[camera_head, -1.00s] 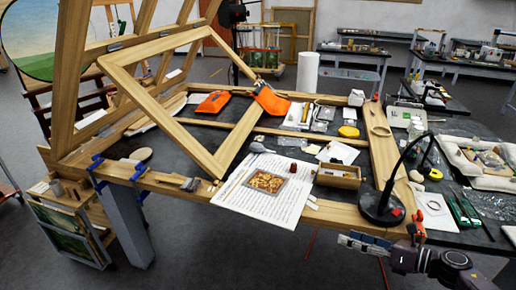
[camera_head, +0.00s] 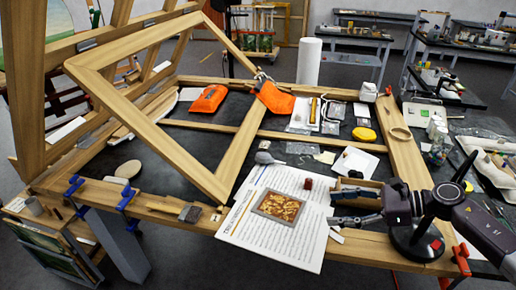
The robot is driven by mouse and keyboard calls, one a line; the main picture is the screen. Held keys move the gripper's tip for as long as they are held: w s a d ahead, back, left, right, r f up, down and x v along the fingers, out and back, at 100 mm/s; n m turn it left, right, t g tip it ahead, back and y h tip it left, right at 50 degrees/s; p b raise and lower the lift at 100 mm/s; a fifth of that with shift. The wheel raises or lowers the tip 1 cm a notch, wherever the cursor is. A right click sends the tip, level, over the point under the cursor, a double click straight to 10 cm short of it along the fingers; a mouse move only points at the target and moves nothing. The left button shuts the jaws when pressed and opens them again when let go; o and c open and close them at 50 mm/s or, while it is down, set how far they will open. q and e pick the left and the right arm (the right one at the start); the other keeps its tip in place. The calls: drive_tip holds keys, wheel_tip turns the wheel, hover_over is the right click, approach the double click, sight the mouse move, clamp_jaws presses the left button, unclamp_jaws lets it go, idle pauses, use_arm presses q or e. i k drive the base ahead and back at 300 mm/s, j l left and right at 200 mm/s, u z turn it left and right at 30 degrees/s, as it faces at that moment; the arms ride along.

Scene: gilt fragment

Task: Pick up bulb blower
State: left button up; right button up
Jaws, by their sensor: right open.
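A small grey bulb-shaped object, likely the bulb blower (camera_head: 264,157), lies on the dark table top just beyond the printed sheets, near the leaning wooden frame. Its nozzle end is too small to make out clearly. My right gripper (camera_head: 334,208) comes in from the right, low over the front of the table. Its fingers are apart, empty and pointing left, at the right edge of the sheets. It is nearer to me and to the right of the grey bulb, not touching it. My left gripper is not in view.
Printed sheets with a gilt fragment picture (camera_head: 277,207) lie in front of the bulb. A wooden frame (camera_head: 160,137) leans at left. A small wooden box (camera_head: 350,199) is partly hidden behind my gripper. A black lamp (camera_head: 416,240) stands at right. Orange cloths lie further back.

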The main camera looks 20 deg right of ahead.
sight(271, 161)
drive_tip(key=i, duration=1.25)
